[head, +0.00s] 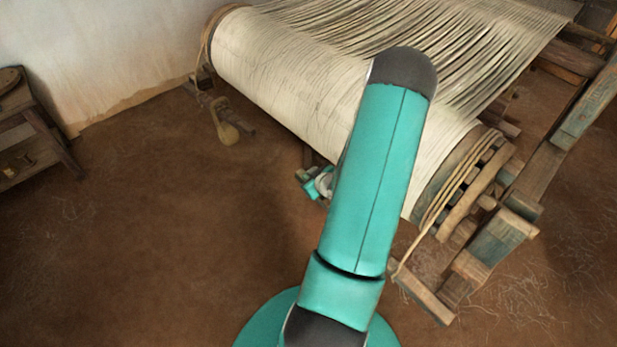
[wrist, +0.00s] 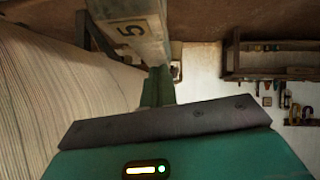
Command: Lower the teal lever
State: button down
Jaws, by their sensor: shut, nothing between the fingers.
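In the wrist view my gripper (wrist: 158,78) is shut and empty, its narrow teal fingers together above the dark grey bar. No teal lever can be made out clearly. In the head view a small teal and grey-white piece (head: 313,183) shows left of my arm below the cloth beam. My arm hides part of it, and I cannot tell whether it is the lever or my own wrist.
The loom's cloth roll (head: 290,80) runs behind my arm, with a wooden frame (head: 490,245) and rope at its right end. A wooden table (head: 35,140) stands at the left wall. The earth floor (head: 170,230) at left is clear. A shelf (wrist: 270,75) shows in the wrist view.

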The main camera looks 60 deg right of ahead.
jog(key=shift+f, duration=0.1)
notch_tip(320, 180, down, 9)
jog(key=g, duration=0.2)
jog(key=shift+w, duration=0.45)
jog(key=shift+d, duration=0.1)
jog(key=shift+w, duration=0.1)
